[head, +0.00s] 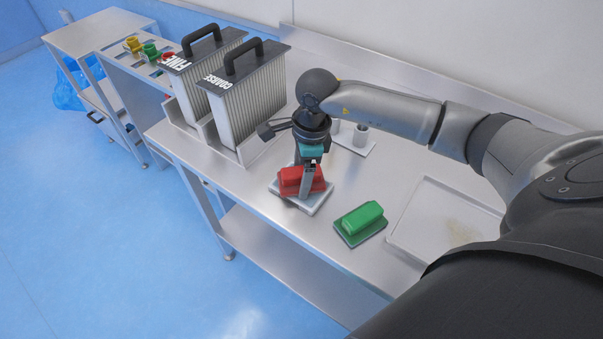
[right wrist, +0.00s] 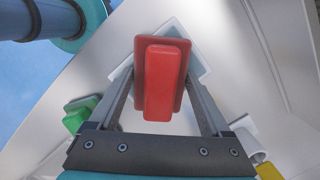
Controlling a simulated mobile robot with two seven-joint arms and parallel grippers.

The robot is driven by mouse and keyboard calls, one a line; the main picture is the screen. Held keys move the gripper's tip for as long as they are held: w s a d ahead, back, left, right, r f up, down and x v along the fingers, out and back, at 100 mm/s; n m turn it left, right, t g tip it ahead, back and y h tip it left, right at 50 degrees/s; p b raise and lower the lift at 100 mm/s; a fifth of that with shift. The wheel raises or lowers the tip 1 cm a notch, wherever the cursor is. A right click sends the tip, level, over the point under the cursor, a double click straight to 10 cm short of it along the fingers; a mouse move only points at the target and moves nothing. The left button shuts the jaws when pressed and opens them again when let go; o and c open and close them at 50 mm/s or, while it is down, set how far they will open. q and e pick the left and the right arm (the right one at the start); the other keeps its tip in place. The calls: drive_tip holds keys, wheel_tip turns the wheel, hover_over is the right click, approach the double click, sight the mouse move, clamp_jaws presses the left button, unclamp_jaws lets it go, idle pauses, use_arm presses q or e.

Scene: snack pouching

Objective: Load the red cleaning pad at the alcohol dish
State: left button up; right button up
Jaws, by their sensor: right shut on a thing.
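The red cleaning pad (head: 301,181) is a block with a raised red grip. It is at the pale square alcohol dish (head: 318,206), near the table's front edge. My right gripper (head: 307,178) points down and is shut on the pad. In the right wrist view the pad (right wrist: 165,82) sits between the two fingers, and corners of the dish (right wrist: 200,65) show around it. I cannot tell whether the pad touches the dish's bottom. My left gripper is not in view.
A green pad (head: 361,223) lies right of the dish. A shallow tray (head: 403,231) with brownish residue is further right. Two boxes marked FINE (head: 187,101) and COARSE (head: 240,111) stand at the left. A small holder with cylinders (head: 361,135) is behind my gripper.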

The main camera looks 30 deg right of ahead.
sight(297, 171)
drive_tip(key=shift+s+f, duration=0.2)
drive_tip(key=shift+f, duration=0.1)
drive_tip(key=shift+w+r+p, duration=0.1)
drive_tip(key=shift+r+p, duration=0.55)
drive_tip(key=shift+r, duration=0.2)
drive_tip(key=shift+w+r+p, duration=0.1)
drive_tip(key=shift+r+p, duration=1.75)
drive_tip(key=shift+r, duration=1.05)
drive_tip(key=shift+a, duration=0.1)
